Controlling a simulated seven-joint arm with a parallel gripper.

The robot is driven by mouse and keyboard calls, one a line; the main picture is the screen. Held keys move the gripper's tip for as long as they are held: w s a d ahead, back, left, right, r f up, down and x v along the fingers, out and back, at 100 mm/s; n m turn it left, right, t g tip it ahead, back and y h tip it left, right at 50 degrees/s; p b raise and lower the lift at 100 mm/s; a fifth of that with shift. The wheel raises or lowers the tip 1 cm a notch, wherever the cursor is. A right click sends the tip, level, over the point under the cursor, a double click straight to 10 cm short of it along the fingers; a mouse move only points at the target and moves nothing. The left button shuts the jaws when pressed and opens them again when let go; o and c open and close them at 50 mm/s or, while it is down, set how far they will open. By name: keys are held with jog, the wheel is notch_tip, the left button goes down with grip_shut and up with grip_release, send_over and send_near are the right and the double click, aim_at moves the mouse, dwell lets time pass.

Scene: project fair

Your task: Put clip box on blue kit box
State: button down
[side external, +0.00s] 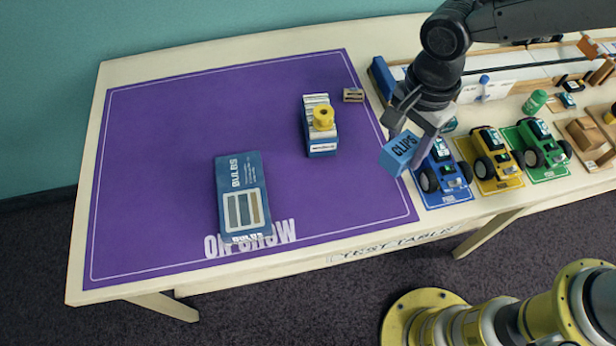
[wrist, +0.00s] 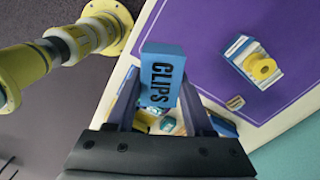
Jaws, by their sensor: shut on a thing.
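The clip box (side external: 399,153) is a small light-blue box marked CLIPS. My gripper (side external: 411,133) is shut on it and holds it tilted in the air, near the mat's right edge and the blue toy car. In the wrist view the clip box (wrist: 162,75) sits between the fingers of my gripper (wrist: 160,108). A flat dark-blue box marked BULBS (side external: 231,173), with a window, lies on the purple mat. A smaller blue-and-white box (side external: 321,148) with a yellow spool on top stands farther back; I cannot tell which one is the blue kit box.
The purple mat (side external: 150,170) has wide bare areas. A small brown block (side external: 353,95) lies at its back right. Blue, yellow (side external: 489,160) and green (side external: 543,144) toy cars stand to the right. A green cylinder (side external: 535,102) stands behind them.

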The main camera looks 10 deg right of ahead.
jog(key=s+a+n, duration=0.2)
jog(key=a, duration=0.6)
jog(key=n, duration=0.2)
send_over(262, 212)
jog(key=f, duration=0.8)
jog(key=shift+s+d+f, duration=0.25)
jog(key=shift+d+f, duration=0.15)
jog(key=shift+w+a+f, duration=0.15)
jog(key=shift+a+f, duration=0.05)
jog(key=shift+f, duration=0.2)
jog(key=shift+w+a+f, duration=0.1)
jog(key=shift+a+f, duration=0.1)
jog(key=shift+f, duration=1.5)
jog(key=shift+f, duration=0.15)
jog(key=shift+c, duration=1.4)
grip_release()
